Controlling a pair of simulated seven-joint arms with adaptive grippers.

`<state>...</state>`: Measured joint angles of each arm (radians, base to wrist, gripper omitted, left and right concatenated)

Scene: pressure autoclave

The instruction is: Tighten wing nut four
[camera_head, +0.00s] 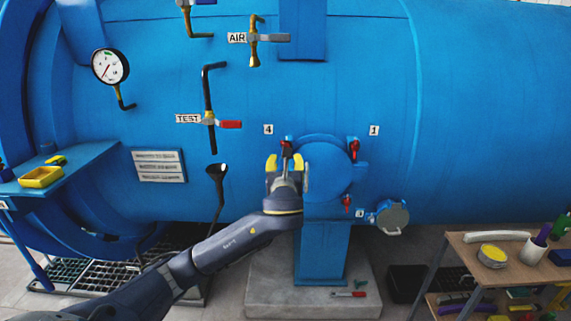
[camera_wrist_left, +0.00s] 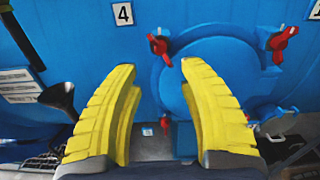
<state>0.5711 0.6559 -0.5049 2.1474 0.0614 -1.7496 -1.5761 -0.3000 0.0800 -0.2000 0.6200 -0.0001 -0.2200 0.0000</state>
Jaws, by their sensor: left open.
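Wing nut four (camera_head: 287,144) is red and sits at the upper left of the round blue hatch (camera_head: 327,168), beside the label "4" (camera_head: 268,129). It shows too in the left wrist view (camera_wrist_left: 158,43), above and between my fingertips, with clear space around it. My left gripper (camera_head: 286,163) is open and empty, its yellow fingers spread just in front of and below the nut. In the head view the gripper covers part of the hatch's left side. My right gripper is not in view.
Other red wing nuts sit at the upper right (camera_head: 354,148), by label "1" (camera_head: 374,130), and lower right (camera_head: 347,204) of the hatch. A round grey-faced fitting (camera_head: 391,217) stands out right of the pedestal (camera_head: 321,252). A cluttered wooden table (camera_head: 470,247) is at right.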

